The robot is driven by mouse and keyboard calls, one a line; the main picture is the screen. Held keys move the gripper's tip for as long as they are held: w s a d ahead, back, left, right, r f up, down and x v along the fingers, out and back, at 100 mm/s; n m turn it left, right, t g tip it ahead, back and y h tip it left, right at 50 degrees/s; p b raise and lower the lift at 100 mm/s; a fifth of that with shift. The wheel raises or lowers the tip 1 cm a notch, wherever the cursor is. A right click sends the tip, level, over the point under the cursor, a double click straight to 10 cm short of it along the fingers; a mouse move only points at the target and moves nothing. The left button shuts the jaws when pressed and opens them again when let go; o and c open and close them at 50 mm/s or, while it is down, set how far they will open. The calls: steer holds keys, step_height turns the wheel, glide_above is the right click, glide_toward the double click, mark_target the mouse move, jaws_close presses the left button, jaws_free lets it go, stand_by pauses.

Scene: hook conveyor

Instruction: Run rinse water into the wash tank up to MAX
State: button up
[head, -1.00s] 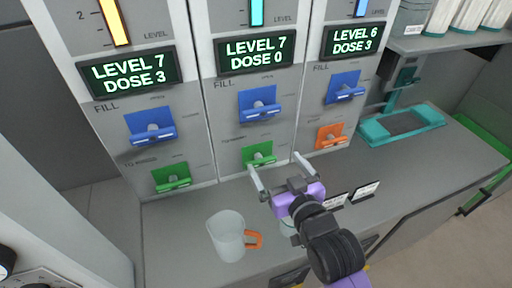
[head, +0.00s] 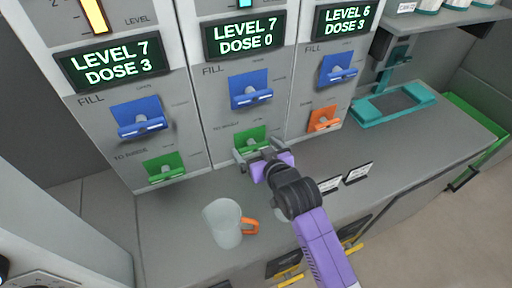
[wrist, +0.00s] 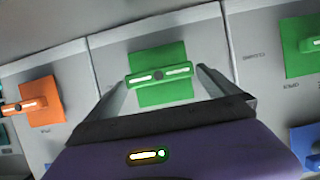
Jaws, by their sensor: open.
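Three tank panels stand side by side; which is the wash tank I cannot read. The left display (head: 115,62) reads LEVEL 7 DOSE 3, the middle display (head: 244,37) LEVEL 7 DOSE 0, the right display (head: 346,20) LEVEL 6 DOSE 3. Blue FILL levers sit on the left (head: 139,119), middle (head: 249,89) and right (head: 337,69) panels. Below are a left green lever (head: 164,167), a middle green lever (wrist: 160,76) and an orange lever (head: 323,118). My gripper (wrist: 164,72) is open, its fingers at either side of the middle green lever's handle; contact is unclear.
A teal stand (head: 394,103) is at the right rear. Small label cards (head: 357,172) stand right of my arm. A shelf (head: 425,18) overhangs the right rear.

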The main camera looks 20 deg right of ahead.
steer(key=shift+w, duration=0.1)
steer(key=c, duration=1.1)
steer(key=n+h, duration=0.2)
steer(key=n, duration=0.1)
steer(key=shift+a+f+b, duration=0.2)
steer(key=shift+a+b, duration=0.15)
steer(key=shift+b, duration=0.05)
steer(key=shift+a+f+n+t+h+b, duration=0.15)
steer(key=shift+n+t+h+b, duration=0.25)
steer(key=shift+n+h+b, duration=1.1)
steer(key=shift+n+y, duration=0.3)
